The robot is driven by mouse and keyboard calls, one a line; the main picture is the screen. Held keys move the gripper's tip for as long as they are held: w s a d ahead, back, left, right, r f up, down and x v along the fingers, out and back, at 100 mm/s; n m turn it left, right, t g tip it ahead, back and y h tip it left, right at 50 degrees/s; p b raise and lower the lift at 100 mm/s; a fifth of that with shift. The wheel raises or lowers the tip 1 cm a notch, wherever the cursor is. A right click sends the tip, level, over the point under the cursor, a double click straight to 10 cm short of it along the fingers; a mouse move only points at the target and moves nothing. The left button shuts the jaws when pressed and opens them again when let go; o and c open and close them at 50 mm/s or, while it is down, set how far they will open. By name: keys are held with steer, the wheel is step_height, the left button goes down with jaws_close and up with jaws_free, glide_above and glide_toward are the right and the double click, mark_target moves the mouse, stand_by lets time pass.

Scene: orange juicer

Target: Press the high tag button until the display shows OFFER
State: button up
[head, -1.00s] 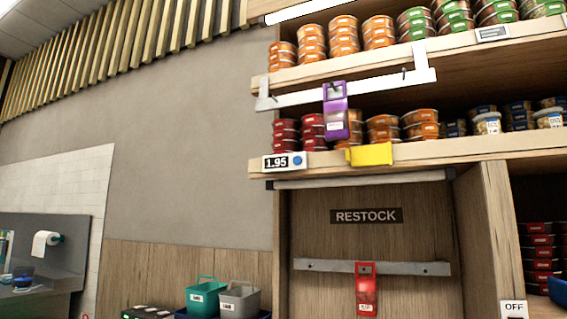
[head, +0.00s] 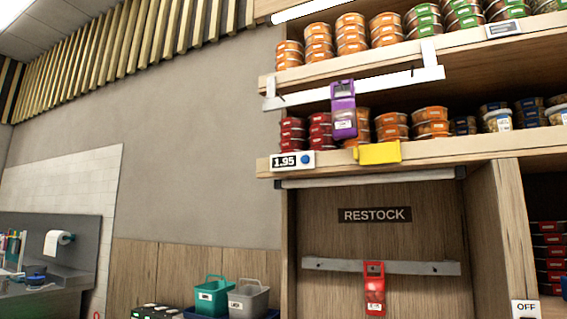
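The high tag (head: 292,161) is a white price tag on the shelf edge, at the left end of the shelf above the RESTOCK panel. Its display reads 1.95. A round blue button (head: 306,160) sits at the right of its digits. My gripper is not in view.
A white rail (head: 400,85) with a purple device (head: 343,110) hangs in front of the shelf. A yellow piece (head: 378,153) sticks out right of the tag. A lower rail (head: 425,268) carries a red device (head: 375,290). Baskets (head: 247,299) stand below; the wall left is bare.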

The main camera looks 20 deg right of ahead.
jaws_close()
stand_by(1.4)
